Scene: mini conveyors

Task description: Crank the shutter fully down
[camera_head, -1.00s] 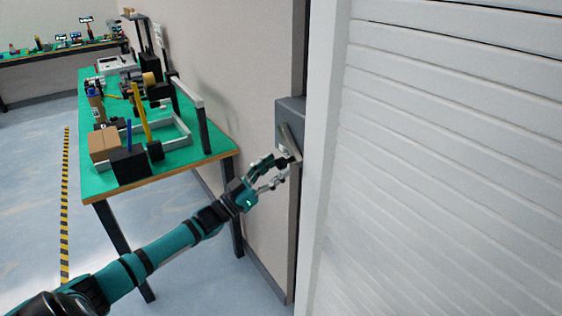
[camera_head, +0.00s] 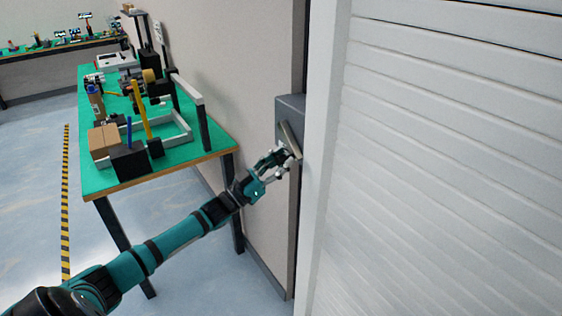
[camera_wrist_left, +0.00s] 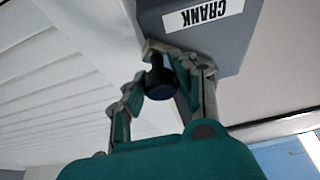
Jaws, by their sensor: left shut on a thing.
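The white slatted shutter (camera_head: 450,170) fills the right side of the head view; its lower edge is out of view. The grey crank box (camera_head: 290,106) sits on the wall beside the shutter frame, and its "CRANK" label shows in the left wrist view (camera_wrist_left: 203,14). The metal crank arm (camera_head: 290,140) slants down to the right from the box. My left gripper (camera_head: 278,158) is at the lower end of the crank arm. In the left wrist view its fingers (camera_wrist_left: 160,85) are shut on the dark crank knob (camera_wrist_left: 160,78). My right gripper is not in view.
A green-topped workbench (camera_head: 205,150) with boxes and parts stands to the left, close to my left arm. A yellow-black floor stripe (camera_head: 66,200) runs along the floor at the left.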

